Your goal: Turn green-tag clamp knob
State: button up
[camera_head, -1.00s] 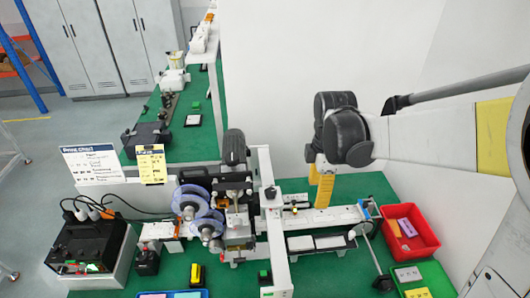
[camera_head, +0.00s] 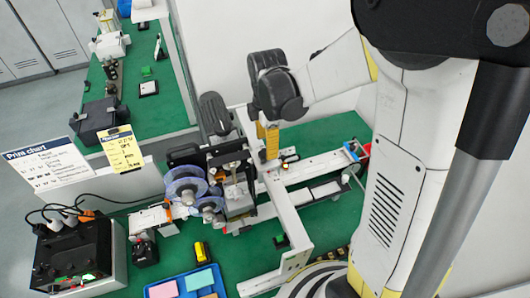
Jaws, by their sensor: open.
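The coder machine (camera_head: 225,170) stands on the green bench, with two purple-rimmed reels (camera_head: 185,185) on its left side and a white frame bar (camera_head: 280,205) on its right. A small black block with a green top (camera_head: 280,241) sits beside the frame bar; I cannot tell whether it is the tagged clamp knob. No other knob with a green tag can be made out. My arm comes in from the right, with its dark joint above the rail behind the frame bar and a yellow section below it. I cannot make out my gripper's fingers.
A print chart (camera_head: 40,165) and yellow note (camera_head: 121,150) stand at left. A black and white box (camera_head: 75,258) with cables is below them. A blue tray (camera_head: 150,292) lies in front. My arm hides most of the red bin (camera_head: 366,150).

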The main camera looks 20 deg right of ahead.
aim_at(265, 153)
notch_tip(265, 153, down, 3)
jog(key=shift+w+a+f, duration=0.1)
jog(key=shift+w+a, duration=0.05)
jog(key=shift+f, duration=0.45)
jog(key=c, duration=1.2)
